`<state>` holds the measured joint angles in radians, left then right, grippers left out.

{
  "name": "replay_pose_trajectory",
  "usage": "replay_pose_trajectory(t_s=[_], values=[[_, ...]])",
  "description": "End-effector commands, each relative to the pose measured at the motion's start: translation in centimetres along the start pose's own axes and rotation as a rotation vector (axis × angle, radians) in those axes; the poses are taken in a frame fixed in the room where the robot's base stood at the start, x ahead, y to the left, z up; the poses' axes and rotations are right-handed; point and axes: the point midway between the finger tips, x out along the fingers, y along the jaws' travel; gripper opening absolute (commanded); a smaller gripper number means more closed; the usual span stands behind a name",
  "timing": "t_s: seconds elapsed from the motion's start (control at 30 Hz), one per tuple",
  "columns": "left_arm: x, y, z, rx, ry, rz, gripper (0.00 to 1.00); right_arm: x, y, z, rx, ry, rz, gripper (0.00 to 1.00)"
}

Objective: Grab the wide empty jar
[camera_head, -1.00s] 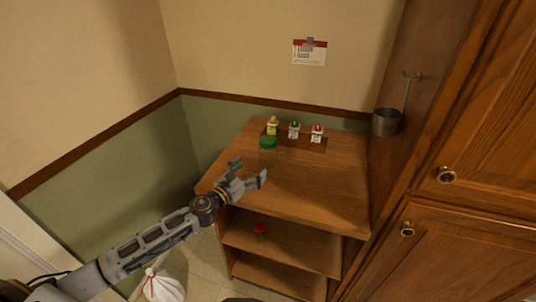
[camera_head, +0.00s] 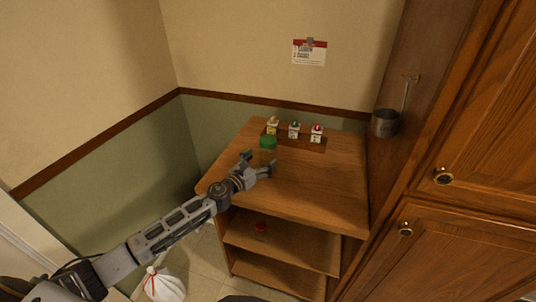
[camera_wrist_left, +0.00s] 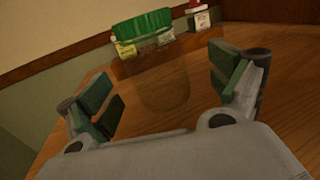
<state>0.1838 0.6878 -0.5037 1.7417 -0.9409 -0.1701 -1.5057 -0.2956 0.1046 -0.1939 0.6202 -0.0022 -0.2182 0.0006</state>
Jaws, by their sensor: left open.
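The wide empty jar (camera_head: 268,153) is clear with a green lid and stands upright on the wooden counter top, in front of the small bottles. In the left wrist view the jar (camera_wrist_left: 162,88) is ahead, between the two fingers in the picture. My left gripper (camera_head: 259,165) is open and empty, just in front of the jar. Its green-padded fingers (camera_wrist_left: 165,95) are spread wide on either side in the left wrist view. I cannot tell whether either finger touches the jar. My right gripper is not in view.
The counter's right side (camera_head: 335,190) is clear.

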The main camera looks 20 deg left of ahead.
Motion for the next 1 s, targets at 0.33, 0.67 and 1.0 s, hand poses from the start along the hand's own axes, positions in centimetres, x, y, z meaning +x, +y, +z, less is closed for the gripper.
replay_pose_trajectory(t_s=[0.33, 0.67, 1.0], values=[[0.2, 0.0, 0.0, 0.0, 0.0, 0.0, 0.92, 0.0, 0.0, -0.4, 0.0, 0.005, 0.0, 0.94], [1.2, 0.2, 0.2, -0.001, 0.0, 0.001, 0.92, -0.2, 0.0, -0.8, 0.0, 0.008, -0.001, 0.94], [4.0, 0.6, 0.6, -0.002, -0.001, 0.001, 0.92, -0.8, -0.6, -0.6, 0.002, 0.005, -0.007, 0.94]])
